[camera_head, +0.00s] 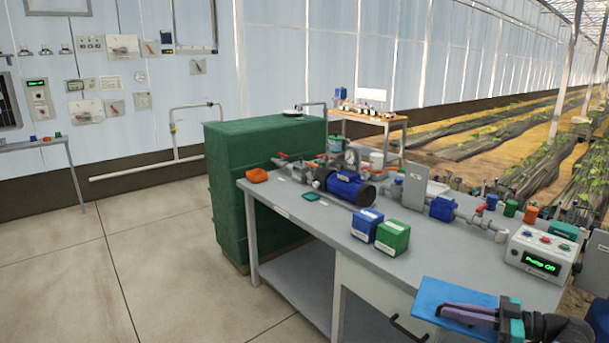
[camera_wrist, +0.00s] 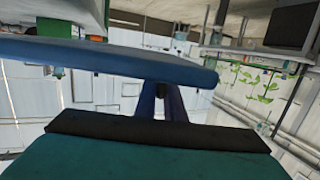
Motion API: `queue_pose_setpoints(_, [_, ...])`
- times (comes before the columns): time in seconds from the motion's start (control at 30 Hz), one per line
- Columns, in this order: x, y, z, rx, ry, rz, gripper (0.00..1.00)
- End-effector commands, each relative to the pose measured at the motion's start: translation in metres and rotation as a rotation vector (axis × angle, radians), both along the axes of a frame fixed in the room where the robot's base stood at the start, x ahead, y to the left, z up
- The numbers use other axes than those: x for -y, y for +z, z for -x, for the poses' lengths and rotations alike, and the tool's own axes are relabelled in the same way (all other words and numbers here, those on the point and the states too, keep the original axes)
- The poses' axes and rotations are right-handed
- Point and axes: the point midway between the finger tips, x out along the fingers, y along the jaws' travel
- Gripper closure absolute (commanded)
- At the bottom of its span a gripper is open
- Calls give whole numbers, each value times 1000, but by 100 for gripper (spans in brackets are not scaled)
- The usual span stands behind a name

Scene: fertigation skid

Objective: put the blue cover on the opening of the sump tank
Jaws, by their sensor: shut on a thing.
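The blue cover (camera_head: 445,295) is a flat blue plate at the bottom right of the head view. My gripper (camera_head: 447,313) is shut on it and holds it out over the bench's front edge. In the wrist view the cover (camera_wrist: 100,58) spans the left and middle, seen nearly edge-on. The dark fingers of my gripper (camera_wrist: 170,92) meet its underside there. A large green tank (camera_head: 226,190) stands left of the bench, well away from the cover; it looks like the sump tank. A small pale round shape (camera_head: 292,112) shows on its top. I cannot make out the opening clearly.
The concrete floor (camera_head: 140,260) at left is clear.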

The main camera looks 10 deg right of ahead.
Motion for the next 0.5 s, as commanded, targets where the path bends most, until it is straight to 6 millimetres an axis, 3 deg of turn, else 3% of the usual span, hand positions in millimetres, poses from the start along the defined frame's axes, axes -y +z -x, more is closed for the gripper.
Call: queue_pose_setpoints(0.5, [-107,-1,-53,1,146,-1,100])
